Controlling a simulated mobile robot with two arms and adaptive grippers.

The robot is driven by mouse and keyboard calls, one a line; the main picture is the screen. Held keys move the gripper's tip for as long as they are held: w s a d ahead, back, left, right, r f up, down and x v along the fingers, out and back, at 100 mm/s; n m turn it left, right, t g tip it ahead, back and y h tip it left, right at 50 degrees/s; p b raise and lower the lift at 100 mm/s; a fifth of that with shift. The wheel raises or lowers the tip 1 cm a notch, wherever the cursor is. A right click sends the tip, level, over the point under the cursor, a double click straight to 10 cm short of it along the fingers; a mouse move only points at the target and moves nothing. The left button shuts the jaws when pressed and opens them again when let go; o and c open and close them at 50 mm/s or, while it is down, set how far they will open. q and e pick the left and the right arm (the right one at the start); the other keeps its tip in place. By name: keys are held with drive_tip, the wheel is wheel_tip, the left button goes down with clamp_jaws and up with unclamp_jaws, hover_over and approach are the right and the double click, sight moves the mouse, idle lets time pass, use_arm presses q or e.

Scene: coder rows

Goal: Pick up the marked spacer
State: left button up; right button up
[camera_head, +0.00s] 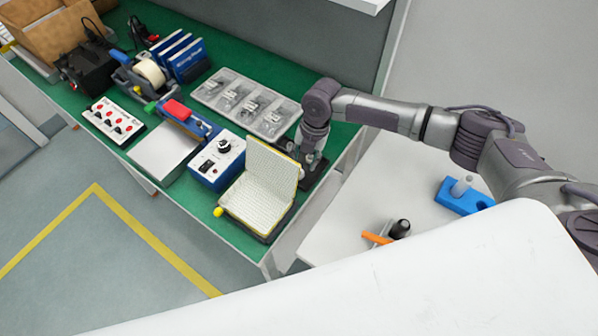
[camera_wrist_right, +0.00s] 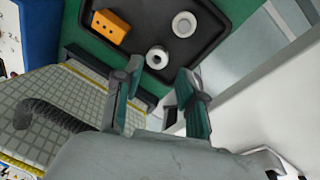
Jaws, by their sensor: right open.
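A black tray (camera_wrist_right: 218,32) lies on the green bench top in the right wrist view. In it are two pale ring-shaped spacers. One spacer (camera_wrist_right: 158,57) is just beyond my fingertips, and the other spacer (camera_wrist_right: 184,24) is farther toward the tray's far side. I cannot tell from the picture which one is marked. My right gripper (camera_wrist_right: 163,80) is open and empty, its two fingers apart and pointing at the tray. In the head view my right gripper (camera_head: 311,158) is over the dark tray (camera_head: 319,174) at the bench's right end. My left gripper is not in view.
An orange block with holes (camera_wrist_right: 110,26) is also in the tray. The open gridded case (camera_head: 262,181) stands close beside my right gripper. A blue control box (camera_head: 218,163) and a clear compartment tray (camera_head: 246,103) are farther left. A white table (camera_head: 352,213) adjoins.

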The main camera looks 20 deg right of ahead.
sight(302, 173)
drive_tip(key=f, duration=0.2)
drive_tip(key=f+p, duration=0.1)
drive_tip(key=shift+a+f, duration=0.35)
drive_tip(key=shift+a, duration=0.05)
drive_tip(key=shift+a+f, duration=0.1)
drive_tip(key=shift+f, duration=0.35)
drive_tip(key=c, duration=0.6)
drive_tip(key=shift+o, duration=0.2)
drive_tip(key=shift+r, duration=0.15)
